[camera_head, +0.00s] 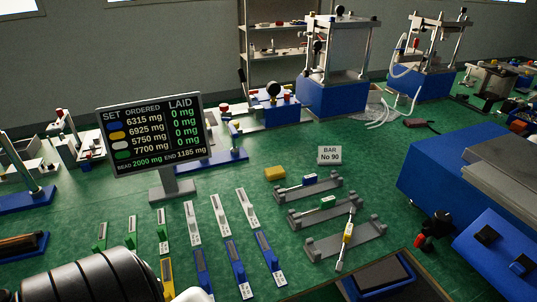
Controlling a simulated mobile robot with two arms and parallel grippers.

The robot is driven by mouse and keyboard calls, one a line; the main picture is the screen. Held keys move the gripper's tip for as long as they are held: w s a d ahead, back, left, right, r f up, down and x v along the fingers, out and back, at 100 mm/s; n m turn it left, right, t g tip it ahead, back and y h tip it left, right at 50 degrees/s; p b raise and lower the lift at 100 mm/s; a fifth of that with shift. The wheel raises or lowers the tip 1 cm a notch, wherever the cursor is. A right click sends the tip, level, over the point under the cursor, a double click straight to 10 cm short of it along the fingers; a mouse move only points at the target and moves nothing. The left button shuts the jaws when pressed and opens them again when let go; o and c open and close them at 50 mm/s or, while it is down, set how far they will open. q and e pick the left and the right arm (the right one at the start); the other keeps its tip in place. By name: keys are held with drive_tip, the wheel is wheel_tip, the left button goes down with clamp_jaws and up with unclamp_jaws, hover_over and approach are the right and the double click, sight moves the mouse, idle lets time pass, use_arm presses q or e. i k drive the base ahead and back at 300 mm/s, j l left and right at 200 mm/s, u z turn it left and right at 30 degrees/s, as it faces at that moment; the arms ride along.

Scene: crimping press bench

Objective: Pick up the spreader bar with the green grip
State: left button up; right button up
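The spreader bar with the green grip (327,202) lies across the middle of three grey cradles, right of centre on the green bench. The bar with the blue grip (309,179) rests on the cradle behind it. Neither gripper shows in the head view, so nothing is seen touching the green-grip bar.
A sign reading "BAR No 90" (329,155) stands behind the cradles, with a yellow block (275,173) to its left. Several coloured strips (220,215) lie left of the cradles, before a display (152,132). A large blue machine (440,165) stands to the right.

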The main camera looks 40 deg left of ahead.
sight(329, 202)
drive_tip(key=u, duration=0.9)
